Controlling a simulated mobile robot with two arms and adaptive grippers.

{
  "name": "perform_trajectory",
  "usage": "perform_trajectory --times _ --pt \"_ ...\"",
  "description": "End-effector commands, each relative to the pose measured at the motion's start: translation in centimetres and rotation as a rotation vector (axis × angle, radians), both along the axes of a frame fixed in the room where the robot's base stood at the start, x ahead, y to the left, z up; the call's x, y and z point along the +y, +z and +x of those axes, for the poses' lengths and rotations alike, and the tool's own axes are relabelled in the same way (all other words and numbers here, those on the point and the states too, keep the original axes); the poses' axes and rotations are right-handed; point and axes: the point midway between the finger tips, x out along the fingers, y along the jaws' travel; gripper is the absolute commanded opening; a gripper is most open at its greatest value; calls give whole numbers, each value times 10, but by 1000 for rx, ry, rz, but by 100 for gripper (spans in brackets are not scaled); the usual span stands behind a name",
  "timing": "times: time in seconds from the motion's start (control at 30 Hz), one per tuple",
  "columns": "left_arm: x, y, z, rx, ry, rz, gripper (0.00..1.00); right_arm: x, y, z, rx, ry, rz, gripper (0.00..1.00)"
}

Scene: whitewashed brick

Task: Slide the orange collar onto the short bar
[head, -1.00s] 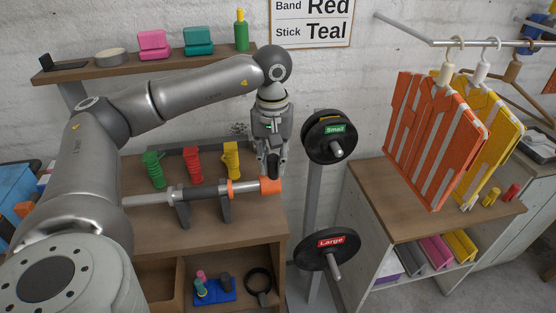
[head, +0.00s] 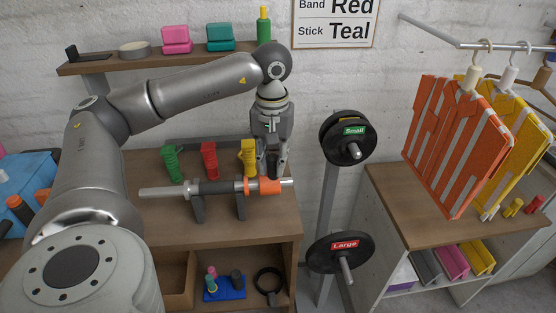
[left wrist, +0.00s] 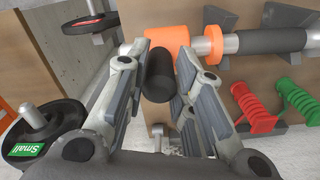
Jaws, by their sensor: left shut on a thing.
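The short bar (head: 160,193) lies level across two dark stands, with a dark middle grip and silver ends. The orange collar (head: 263,186) is around the bar's right end; a silver tip shows to its right. A thin orange ring (head: 239,187) is on the bar just left of the collar. My left gripper (head: 272,172) is above and behind the collar. In the left wrist view, its fingers (left wrist: 158,82) are shut on the collar's black handle (left wrist: 159,76), beside the orange body (left wrist: 167,42). The right gripper is not in view.
Green, red and yellow grips (head: 209,160) stand behind the bar. A rack with Small (head: 345,140) and Large (head: 338,252) weight plates stands right of the table.

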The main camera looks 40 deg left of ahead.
Motion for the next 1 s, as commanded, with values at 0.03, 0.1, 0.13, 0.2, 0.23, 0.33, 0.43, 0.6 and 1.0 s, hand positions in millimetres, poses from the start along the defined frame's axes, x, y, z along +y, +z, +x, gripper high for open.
perform_trajectory --times 0.03,0.1,0.13,0.2,0.23,0.33,0.43,0.6,1.0 --pt "2 0 -2 -1 1 0 0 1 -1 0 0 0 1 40" --pt "3 0 -4 -1 1 0 0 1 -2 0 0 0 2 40" --pt "4 0 -4 -1 1 -1 0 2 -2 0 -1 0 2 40" --pt "6 0 -7 -1 2 -1 0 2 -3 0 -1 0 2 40" --pt "7 0 -8 -1 2 -1 0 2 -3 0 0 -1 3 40" --pt "9 -1 -11 0 1 -1 0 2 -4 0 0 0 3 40" --pt "12 -1 -14 0 1 -1 0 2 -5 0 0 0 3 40" --pt "15 0 -17 -1 0 -1 0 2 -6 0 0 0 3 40" --pt "15 0 -18 -1 0 -1 36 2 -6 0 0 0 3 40"
